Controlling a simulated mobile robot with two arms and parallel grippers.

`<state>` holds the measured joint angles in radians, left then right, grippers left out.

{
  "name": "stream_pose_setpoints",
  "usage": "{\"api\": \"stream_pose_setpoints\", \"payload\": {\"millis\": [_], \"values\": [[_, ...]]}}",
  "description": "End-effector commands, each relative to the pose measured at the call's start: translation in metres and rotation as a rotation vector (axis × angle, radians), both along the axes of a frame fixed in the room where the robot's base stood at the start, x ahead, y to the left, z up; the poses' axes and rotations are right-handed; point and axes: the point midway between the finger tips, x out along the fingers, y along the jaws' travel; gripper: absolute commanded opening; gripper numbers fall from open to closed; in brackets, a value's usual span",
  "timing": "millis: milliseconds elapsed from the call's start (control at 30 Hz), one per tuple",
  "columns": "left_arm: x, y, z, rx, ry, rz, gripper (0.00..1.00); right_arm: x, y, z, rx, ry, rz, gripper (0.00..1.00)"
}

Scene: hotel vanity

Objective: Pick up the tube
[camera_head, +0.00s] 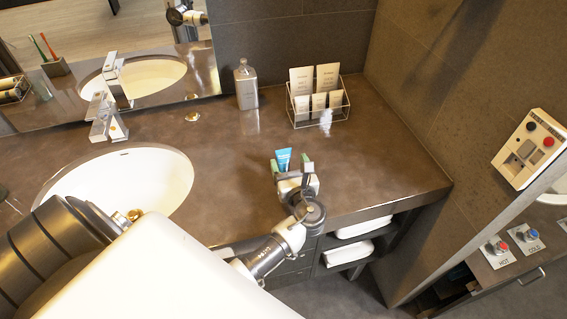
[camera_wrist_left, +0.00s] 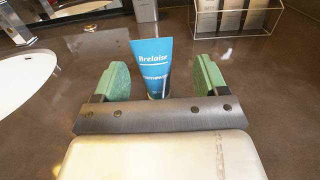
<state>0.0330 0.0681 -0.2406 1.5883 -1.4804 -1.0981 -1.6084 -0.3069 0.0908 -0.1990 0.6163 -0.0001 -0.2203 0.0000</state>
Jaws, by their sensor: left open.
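The blue tube (camera_head: 283,157) stands upright on the brown counter. In the left wrist view the tube (camera_wrist_left: 152,62) shows its printed front, and its lower end is hidden behind my gripper's bar. My left gripper (camera_head: 292,166) is open, with its two green-padded fingers on either side of the tube. In the left wrist view a gap shows between the tube and each finger of my left gripper (camera_wrist_left: 158,80), the wider one on the right. My right gripper is not seen at work in these views.
A white sink (camera_head: 150,180) with a chrome faucet (camera_head: 106,120) lies to the left. A grey soap dispenser (camera_head: 246,88) and a wire rack (camera_head: 318,118) of small packets stand at the back. The counter between them and the tube is clear. A wall closes the right side.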

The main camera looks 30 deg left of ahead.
Motion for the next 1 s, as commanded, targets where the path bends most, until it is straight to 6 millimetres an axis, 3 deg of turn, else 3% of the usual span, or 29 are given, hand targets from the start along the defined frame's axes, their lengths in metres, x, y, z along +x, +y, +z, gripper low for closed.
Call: {"api": "stream_pose_setpoints", "payload": {"millis": [333, 667, 1000], "values": [[0.024, 0.038, -0.008, 0.001, 0.000, 0.001, 0.73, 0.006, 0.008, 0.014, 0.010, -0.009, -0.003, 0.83], [0.029, 0.044, -0.010, -0.001, 0.000, 0.000, 0.73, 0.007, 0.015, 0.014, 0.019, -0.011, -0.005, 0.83], [0.029, 0.043, -0.010, -0.001, 0.000, 0.000, 0.21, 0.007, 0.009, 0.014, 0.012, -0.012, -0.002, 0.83]]}}
